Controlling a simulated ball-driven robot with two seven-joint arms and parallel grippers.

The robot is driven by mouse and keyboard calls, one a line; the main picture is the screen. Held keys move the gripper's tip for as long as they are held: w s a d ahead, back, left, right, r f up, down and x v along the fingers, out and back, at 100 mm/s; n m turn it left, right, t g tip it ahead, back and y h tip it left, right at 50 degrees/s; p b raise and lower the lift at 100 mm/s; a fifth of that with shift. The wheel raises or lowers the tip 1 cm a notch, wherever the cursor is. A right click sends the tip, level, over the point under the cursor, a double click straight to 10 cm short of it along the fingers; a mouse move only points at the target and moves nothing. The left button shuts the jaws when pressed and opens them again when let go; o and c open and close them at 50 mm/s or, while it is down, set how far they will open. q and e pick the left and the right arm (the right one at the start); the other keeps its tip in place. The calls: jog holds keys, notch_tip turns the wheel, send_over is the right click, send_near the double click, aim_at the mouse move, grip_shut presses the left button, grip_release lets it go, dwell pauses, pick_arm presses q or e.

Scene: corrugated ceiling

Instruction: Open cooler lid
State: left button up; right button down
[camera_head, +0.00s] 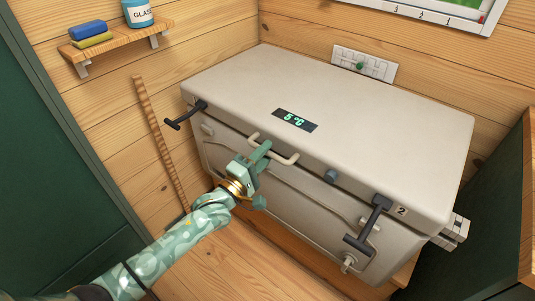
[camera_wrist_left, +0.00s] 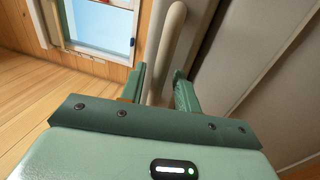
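The cooler (camera_head: 300,205) is a large beige chest with its lid (camera_head: 370,105) down. A pale bar handle (camera_head: 284,158) sits on its front, below a green 5 °C display (camera_head: 295,120). Black T-shaped latches stand at the front left (camera_head: 186,115) and front right (camera_head: 369,222). My left gripper (camera_head: 262,176) is at the left part of the handle with its fingers apart. In the left wrist view the handle (camera_wrist_left: 168,40) runs down between the open fingers (camera_wrist_left: 161,90); I cannot tell whether they touch it. My right gripper is not in view.
A wooden stick (camera_head: 160,140) leans on the wall. A switch panel (camera_head: 364,64) is behind the lid. Green cabinets stand on both sides.

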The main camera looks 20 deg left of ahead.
pick_arm(q)
jog(key=shift+w+d+r, duration=0.15)
jog(key=shift+w, duration=0.3)
grip_shut()
